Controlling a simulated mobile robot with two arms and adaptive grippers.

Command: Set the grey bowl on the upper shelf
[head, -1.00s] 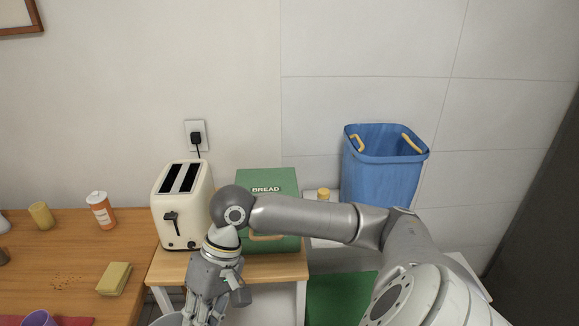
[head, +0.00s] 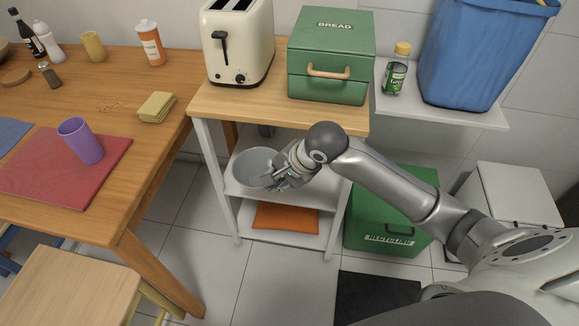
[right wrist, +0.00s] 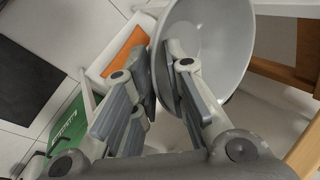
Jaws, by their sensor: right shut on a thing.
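The grey bowl (head: 253,165) is at the open front of the small shelf unit, in front of or over its white upper shelf (head: 236,188). I cannot tell whether it touches the shelf. My right gripper (head: 277,178) is shut on the bowl's right rim; in the right wrist view the fingers (right wrist: 168,72) pinch the wall of the bowl (right wrist: 222,50), which looks empty and somewhat tilted. My left gripper is out of view.
The wooden top (head: 240,103) above carries a cream toaster (head: 238,45) and a green bread box (head: 330,55). An orange folded cloth (head: 285,219) lies on the lower shelf. A green recycling bin (head: 385,235) stands to the right, a wooden table (head: 95,90) to the left.

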